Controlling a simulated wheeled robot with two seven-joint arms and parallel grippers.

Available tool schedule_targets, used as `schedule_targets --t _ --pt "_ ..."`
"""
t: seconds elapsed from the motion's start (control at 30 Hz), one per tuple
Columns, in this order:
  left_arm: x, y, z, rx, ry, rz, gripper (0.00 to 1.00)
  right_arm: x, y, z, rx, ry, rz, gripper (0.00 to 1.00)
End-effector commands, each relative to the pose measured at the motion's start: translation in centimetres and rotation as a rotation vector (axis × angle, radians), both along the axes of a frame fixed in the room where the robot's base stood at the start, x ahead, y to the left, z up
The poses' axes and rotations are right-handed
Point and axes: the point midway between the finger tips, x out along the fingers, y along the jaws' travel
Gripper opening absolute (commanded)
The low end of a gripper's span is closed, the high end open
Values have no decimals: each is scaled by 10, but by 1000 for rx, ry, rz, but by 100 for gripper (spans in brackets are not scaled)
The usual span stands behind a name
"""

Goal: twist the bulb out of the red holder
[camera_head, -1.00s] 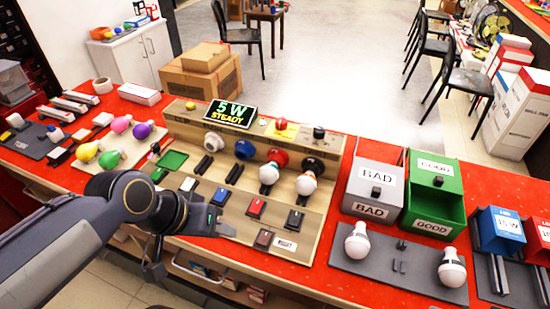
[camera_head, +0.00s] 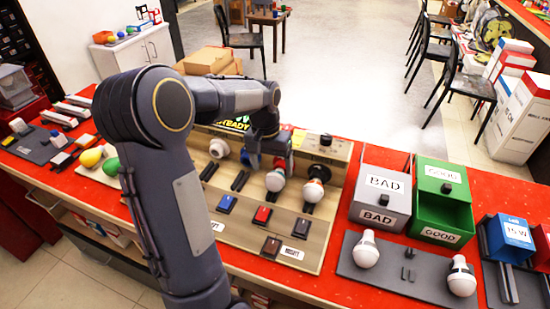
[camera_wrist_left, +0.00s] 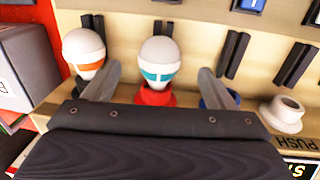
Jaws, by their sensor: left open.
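The red holder (camera_wrist_left: 152,97) shows in the left wrist view with a white bulb (camera_wrist_left: 160,60) with a teal band seated in it. In the head view, this bulb (camera_head: 275,181) shows below my gripper, and the red holder is largely hidden. My left gripper (camera_wrist_left: 159,76) is open, with one finger on each side of the bulb and visible gaps between. In the head view, my left gripper (camera_head: 267,155) is over the holder row. My right gripper is in neither current view.
A second bulb (camera_wrist_left: 84,50) with an orange band sits beside it in the black holder. The blue holder (camera_wrist_left: 219,97) and empty white holder (camera_wrist_left: 283,112) are on the other side. The BAD bin (camera_head: 380,195) and GOOD bin (camera_head: 440,205) stand to the right.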

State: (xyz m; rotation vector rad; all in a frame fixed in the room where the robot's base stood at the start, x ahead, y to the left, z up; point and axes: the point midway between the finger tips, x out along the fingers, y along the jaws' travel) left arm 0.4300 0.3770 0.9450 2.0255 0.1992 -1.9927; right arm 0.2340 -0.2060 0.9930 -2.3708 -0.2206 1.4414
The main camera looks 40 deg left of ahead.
Motion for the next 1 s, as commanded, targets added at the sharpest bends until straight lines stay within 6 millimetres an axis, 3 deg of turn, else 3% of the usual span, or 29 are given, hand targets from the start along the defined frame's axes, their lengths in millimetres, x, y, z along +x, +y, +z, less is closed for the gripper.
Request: schedule_targets --t 0.1,0.3,0.7,1.0 --pt "0 -3 -21 -1 5 -1 78 0 0 -1 0 0 0 42" --pt "1 -5 -45 -2 2 0 78 0 0 -1 0 0 0 42" --pt "2 -6 -53 -1 -1 0 78 0 0 -1 0 0 0 42" --pt "2 -6 -53 -1 -1 -1 40 0 0 -1 0 0 0 42"
